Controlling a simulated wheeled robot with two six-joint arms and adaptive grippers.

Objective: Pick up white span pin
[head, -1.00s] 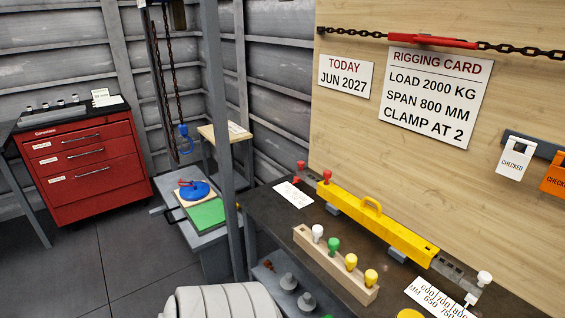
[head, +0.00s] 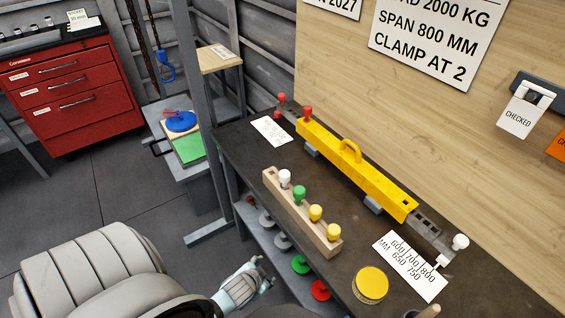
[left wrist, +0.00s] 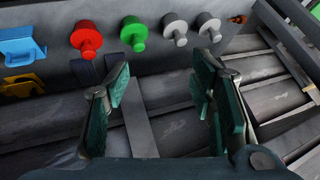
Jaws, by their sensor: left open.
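A white-headed pin (head: 285,178) stands upright in the far end of a wooden rack (head: 333,248) on the dark bench, beside one green pin (head: 299,195) and two yellow pins (head: 316,213). Another white-headed pin (head: 460,242) stands at the right end of the yellow spreader beam's (head: 360,170) rail. I cannot tell which is called the span pin. My left gripper (head: 266,272) is low beside the bench's front, apart from both. In the left wrist view the left gripper (left wrist: 162,82) is open with nothing between its fingers. My right gripper does not show.
Below the bench top, a shelf holds grey, green (head: 301,264) and red (head: 320,289) knobbed pieces. A yellow round tin (head: 370,285) and a scale card (head: 410,265) lie near the bench's right. A grey post (head: 205,120) stands at the bench's far left end.

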